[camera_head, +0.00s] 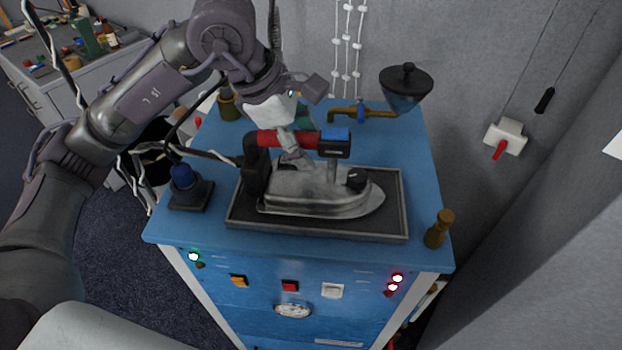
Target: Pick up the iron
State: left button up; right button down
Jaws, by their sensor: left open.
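The iron (315,193) has a grey metal body, a red and blue handle on top and a black rear block. It rests upright on a dark tray (235,222) on a blue cabinet, its tip to the right. My left arm comes in from the left and over the far side of the iron. My left gripper (291,150) is open, at the handle near its middle. The handle partly hides the fingers, and I cannot tell whether they touch it. My right gripper is not in view.
A blue-knobbed joystick (185,180) stands left of the tray. A small brown peg (438,229) stands at the right front corner. A brass pipe with a funnel (404,88) is at the back right. The cabinet's front has buttons and lights. Grey walls close off the right.

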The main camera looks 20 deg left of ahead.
pick_arm(q)
jog(key=shift+c, duration=0.3)
grip_shut()
jog(key=shift+w+r, duration=0.1)
jog(key=shift+r, duration=0.1)
